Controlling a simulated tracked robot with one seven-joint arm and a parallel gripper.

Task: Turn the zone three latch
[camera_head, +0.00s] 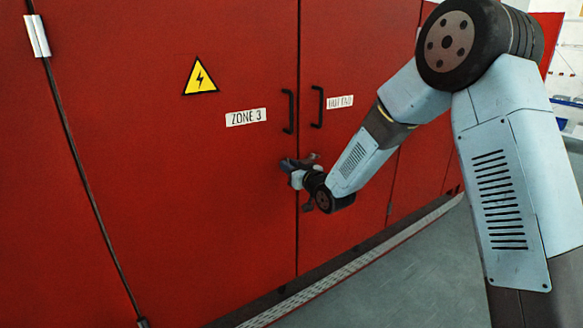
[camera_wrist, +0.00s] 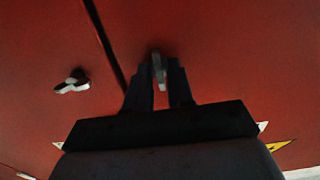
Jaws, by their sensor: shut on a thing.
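The zone three latch (camera_wrist: 159,68) is a small grey lever on the red door, seen between my fingers in the wrist view. My gripper (camera_wrist: 160,88) is shut on it, with one dark finger on each side. In the head view my gripper (camera_head: 290,167) is at the door's right edge, below the "ZONE 3" label (camera_head: 245,117); it hides most or all of the latch there. The lever looks nearly in line with the fingers in the wrist view; its exact angle is hard to tell.
A second latch (camera_wrist: 73,83) is on the neighbouring door, across the dark seam. Two black handles (camera_head: 289,111) (camera_head: 317,106) flank the seam above my gripper. A yellow warning sign (camera_head: 201,77) is on the zone three door. A pale strip (camera_head: 330,277) runs along the floor below the doors.

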